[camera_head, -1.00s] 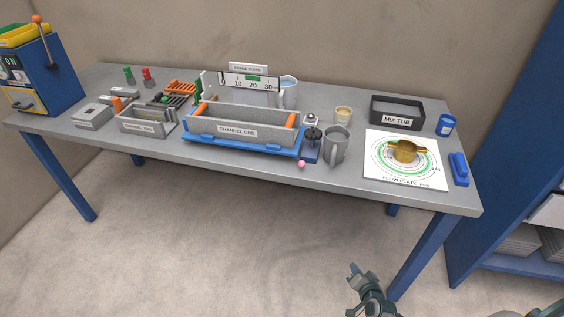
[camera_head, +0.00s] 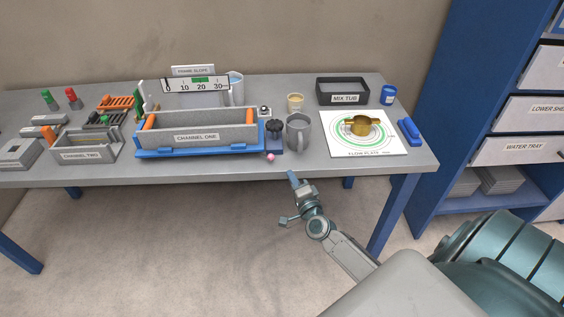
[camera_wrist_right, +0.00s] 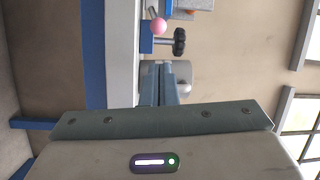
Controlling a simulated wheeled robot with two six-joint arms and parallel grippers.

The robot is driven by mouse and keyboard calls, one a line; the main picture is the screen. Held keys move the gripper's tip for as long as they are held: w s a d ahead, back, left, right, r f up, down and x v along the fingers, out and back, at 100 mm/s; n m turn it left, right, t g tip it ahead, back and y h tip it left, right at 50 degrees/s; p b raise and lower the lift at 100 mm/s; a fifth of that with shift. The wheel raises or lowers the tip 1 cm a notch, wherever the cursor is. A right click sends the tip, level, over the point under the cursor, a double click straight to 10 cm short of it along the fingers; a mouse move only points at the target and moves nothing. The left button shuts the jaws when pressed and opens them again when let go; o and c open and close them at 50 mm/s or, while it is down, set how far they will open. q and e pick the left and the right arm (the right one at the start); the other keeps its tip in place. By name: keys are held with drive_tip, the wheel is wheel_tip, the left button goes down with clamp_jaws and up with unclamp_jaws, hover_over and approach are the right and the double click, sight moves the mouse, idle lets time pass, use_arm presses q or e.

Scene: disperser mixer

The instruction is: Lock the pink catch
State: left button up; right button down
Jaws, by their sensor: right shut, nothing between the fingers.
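The pink catch is a small pink ball (camera_head: 270,157) at the table's front edge, below the right end of the blue base (camera_head: 205,152) of the Channel One trough (camera_head: 235,134). Beside it is a small blue block with a dark knob (camera_head: 274,127). My right gripper (camera_head: 292,177) is just in front of the table edge, right of the pink ball and apart from it. It is shut and empty. In the right wrist view, the pink ball (camera_wrist_right: 159,25) is near the top, ahead of the shut fingertips (camera_wrist_right: 166,66). My left gripper is not in view.
A grey mug (camera_head: 299,134) stands right of the knob, close behind my right gripper. The flow plate (camera_head: 390,148) with a brass cup (camera_head: 363,126) lies further right. The Mix Tub (camera_head: 343,91) is behind it. The floor in front of the table is clear.

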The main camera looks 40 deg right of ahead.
sight(280, 165)
drive_tip(key=x, duration=0.9)
drive_tip(key=shift+w+b, duration=0.35)
drive_tip(key=shift+w, duration=0.05)
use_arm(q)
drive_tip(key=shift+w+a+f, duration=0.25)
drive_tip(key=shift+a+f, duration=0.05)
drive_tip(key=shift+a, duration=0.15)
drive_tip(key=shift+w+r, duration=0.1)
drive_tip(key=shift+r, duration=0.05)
use_arm(e)
drive_tip(key=shift+f, duration=0.1)
